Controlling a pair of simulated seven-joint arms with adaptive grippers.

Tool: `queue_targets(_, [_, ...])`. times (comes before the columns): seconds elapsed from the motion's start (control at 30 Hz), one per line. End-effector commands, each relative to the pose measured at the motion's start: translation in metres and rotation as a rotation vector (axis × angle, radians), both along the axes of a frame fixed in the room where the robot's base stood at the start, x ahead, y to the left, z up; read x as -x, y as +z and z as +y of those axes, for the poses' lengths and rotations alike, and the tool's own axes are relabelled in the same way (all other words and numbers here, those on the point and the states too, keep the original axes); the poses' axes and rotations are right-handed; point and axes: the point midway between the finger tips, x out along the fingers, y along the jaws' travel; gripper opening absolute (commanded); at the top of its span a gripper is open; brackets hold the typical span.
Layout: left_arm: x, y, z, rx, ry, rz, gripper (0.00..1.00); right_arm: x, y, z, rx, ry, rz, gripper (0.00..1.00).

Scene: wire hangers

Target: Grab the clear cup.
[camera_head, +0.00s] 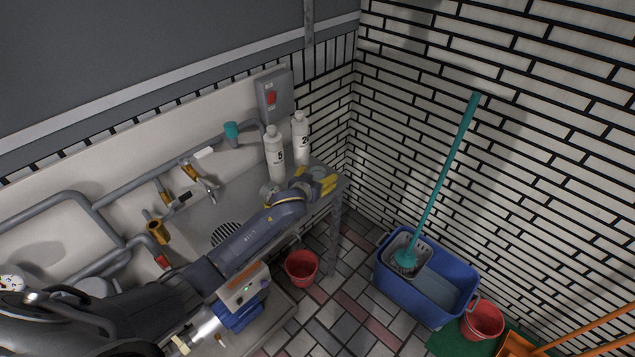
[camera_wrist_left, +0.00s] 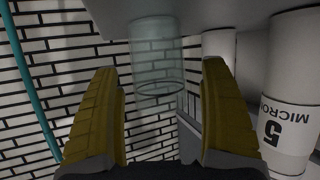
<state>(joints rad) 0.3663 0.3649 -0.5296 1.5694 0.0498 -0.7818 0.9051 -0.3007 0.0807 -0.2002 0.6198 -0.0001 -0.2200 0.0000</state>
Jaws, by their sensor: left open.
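The clear cup (camera_wrist_left: 158,60) is a see-through cylinder in the left wrist view. It stands just beyond and between my fingertips, against the grey surface at the top of that view. My left gripper (camera_wrist_left: 162,100) is open, with yellow fingers apart and nothing held between them. In the head view, my left gripper (camera_head: 322,182) is over the right end of the grey counter, in front of the white bottles. I cannot pick out the cup clearly in the head view. My right gripper is not in view.
A white bottle marked 5 (camera_head: 276,157) and another white bottle (camera_head: 300,138) stand close behind my gripper. The 5 bottle (camera_wrist_left: 291,100) is at right in the wrist view. A red bucket (camera_head: 301,268) and a blue mop tub (camera_head: 405,296) are on the floor.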

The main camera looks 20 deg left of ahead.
Motion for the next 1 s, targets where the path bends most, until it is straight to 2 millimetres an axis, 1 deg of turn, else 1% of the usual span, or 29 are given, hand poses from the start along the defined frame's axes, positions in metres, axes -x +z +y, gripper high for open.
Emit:
queue_targets(0.23, [-0.0004,0.0000,-0.0002,0.000,0.000,-0.001,0.79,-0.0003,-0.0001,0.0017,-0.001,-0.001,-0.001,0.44])
queue_targets(0.63, [-0.0003,0.0001,-0.0001,0.000,0.000,0.000,0.33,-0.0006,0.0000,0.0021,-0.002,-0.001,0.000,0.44])
queue_targets(1.0, [-0.0005,0.0012,0.0000,0.000,0.000,-0.001,0.32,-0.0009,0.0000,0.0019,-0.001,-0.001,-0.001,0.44])
